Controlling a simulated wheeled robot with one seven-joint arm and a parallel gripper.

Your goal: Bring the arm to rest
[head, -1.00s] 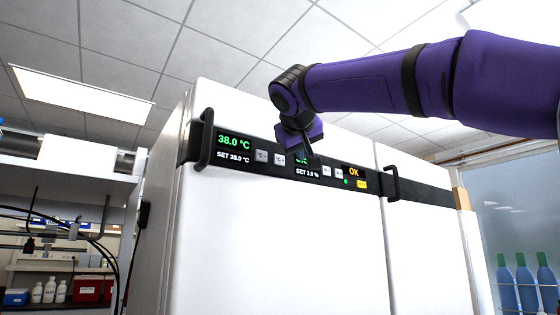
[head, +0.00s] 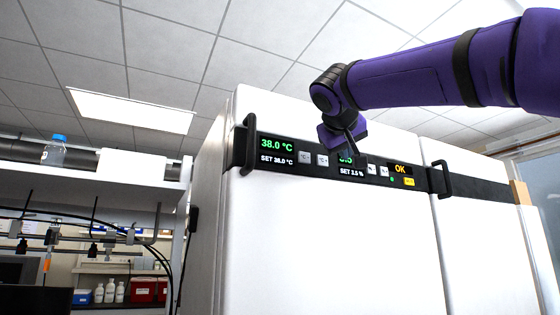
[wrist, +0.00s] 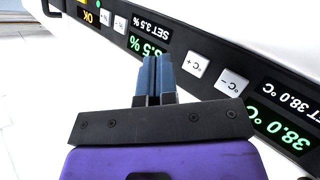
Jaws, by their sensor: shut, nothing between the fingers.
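My purple arm reaches in from the right in the head view, and my gripper (head: 350,152) is in front of the black control panel (head: 284,167) of a tall white cabinet (head: 330,240). In the wrist view my gripper (wrist: 154,62) has its two blue-grey fingers together with nothing between them. The fingertips lie over or near the panel beside the 3.5 % readout (wrist: 146,50); I cannot tell whether they touch it. The left display (head: 277,144) reads 38.0 °C, SET 38.0 °C. The middle set line reads 3.5 %, and an amber OK (head: 400,169) is lit.
Black handles stick out at the panel's left end (head: 245,146) and right of centre (head: 440,179). A lab shelf (head: 110,190) with a blue-capped bottle (head: 56,150) stands at the left. Free space lies in front of the cabinet doors.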

